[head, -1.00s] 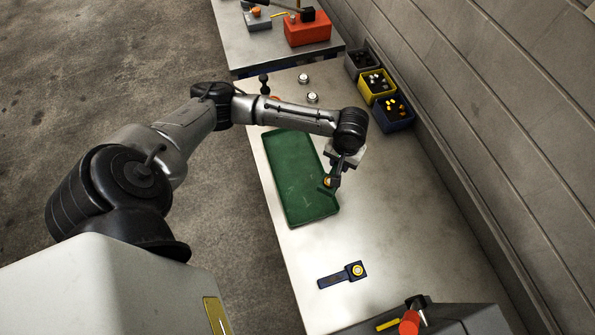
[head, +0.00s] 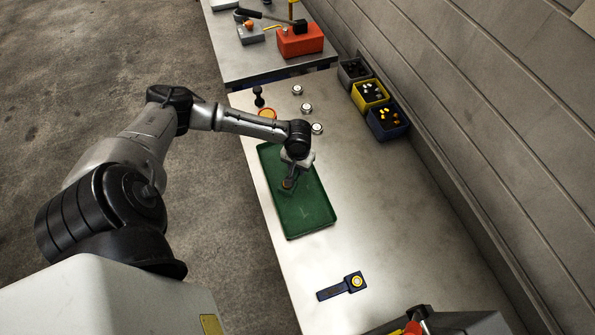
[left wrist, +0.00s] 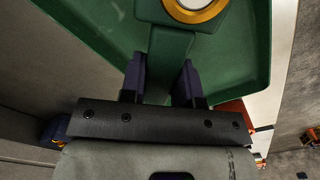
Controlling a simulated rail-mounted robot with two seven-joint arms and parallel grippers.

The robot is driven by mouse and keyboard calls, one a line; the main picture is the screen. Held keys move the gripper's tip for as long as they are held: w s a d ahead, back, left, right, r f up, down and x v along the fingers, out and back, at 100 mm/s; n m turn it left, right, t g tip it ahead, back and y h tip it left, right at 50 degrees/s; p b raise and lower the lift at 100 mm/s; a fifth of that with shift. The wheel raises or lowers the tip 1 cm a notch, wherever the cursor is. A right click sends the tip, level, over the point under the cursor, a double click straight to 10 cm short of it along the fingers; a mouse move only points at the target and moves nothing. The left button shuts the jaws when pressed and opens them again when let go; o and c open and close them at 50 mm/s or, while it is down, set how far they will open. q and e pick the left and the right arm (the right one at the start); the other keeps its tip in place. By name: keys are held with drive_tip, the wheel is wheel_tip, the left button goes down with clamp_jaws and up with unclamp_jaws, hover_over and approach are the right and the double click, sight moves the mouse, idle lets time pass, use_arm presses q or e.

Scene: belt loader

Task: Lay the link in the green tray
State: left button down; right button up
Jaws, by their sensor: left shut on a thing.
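The green tray (head: 312,205) lies on the metal table; it also shows in the left wrist view (left wrist: 236,72). My left gripper (head: 289,181) is over the inside of the tray, near its middle. In the left wrist view its two dark blue fingers (left wrist: 162,78) are shut on the bar of a green link (left wrist: 170,48). The link's yellow-orange ring end with a pale centre is cut by the top of that view. I cannot tell whether the link touches the tray floor. My right gripper is not in view.
A dark blue link (head: 331,292) with a yellow ring lies on the near table. Several small metal discs (head: 306,108) and a black knob (head: 258,92) stand beyond the tray. Grey, yellow and blue bins (head: 388,121) line the wall. The table right of the tray is clear.

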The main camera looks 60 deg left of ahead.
sight(298, 172)
use_arm(q)
drive_tip(key=shift+f, duration=2)
drive_tip(key=shift+f, duration=0.15)
drive_tip(key=c, duration=0.8)
unclamp_jaws()
drive_tip(key=shift+c, duration=0.2)
